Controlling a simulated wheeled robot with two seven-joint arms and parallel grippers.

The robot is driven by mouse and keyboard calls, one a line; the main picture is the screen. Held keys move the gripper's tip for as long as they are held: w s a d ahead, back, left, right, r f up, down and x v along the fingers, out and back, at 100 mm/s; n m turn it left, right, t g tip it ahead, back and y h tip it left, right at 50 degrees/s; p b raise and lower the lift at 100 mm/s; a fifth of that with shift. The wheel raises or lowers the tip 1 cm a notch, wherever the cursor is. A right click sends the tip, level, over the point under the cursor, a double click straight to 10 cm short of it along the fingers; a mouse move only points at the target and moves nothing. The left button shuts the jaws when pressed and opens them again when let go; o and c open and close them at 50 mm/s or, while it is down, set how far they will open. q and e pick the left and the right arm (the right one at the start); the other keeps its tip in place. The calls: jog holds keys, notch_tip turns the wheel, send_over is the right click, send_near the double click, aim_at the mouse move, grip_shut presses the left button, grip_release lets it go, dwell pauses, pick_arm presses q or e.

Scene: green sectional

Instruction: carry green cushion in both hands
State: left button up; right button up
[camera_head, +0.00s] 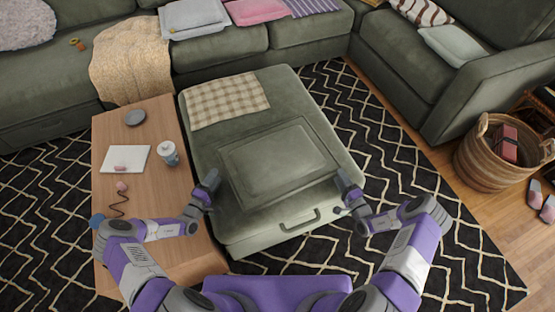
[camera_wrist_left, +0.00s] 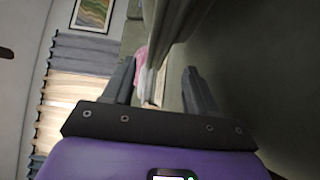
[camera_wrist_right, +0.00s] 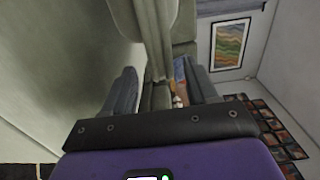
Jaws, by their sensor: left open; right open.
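The green cushion (camera_head: 278,158) is a flat square pad with a piped edge, lying on the green ottoman (camera_head: 262,236). My left gripper (camera_head: 209,187) is open at the cushion's left side. In the left wrist view the cushion's edge (camera_wrist_left: 154,45) shows between the spread fingers (camera_wrist_left: 158,85). My right gripper (camera_head: 347,188) is open at the cushion's right side. In the right wrist view its edge (camera_wrist_right: 157,40) also shows between the spread fingers (camera_wrist_right: 165,90). I cannot tell whether any finger touches the cushion.
A checked cloth (camera_head: 228,99) lies on the ottoman behind the cushion. A wooden table (camera_head: 150,205) with a white mug (camera_head: 168,154) stands close on the left. Green sofas (camera_head: 215,55) line the back. A wicker basket (camera_head: 490,160) stands right. Patterned rug (camera_head: 460,235) is clear at lower right.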

aim_at(332, 164)
pick_arm(q)
jog(key=x, duration=0.7)
jog(key=shift+w+d, duration=0.1)
jog(key=shift+w, duration=0.15)
pick_arm(e)
jog(key=x, duration=0.7)
jog(key=shift+w, duration=0.25)
pick_arm(q)
grip_shut()
pick_arm(e)
grip_shut()
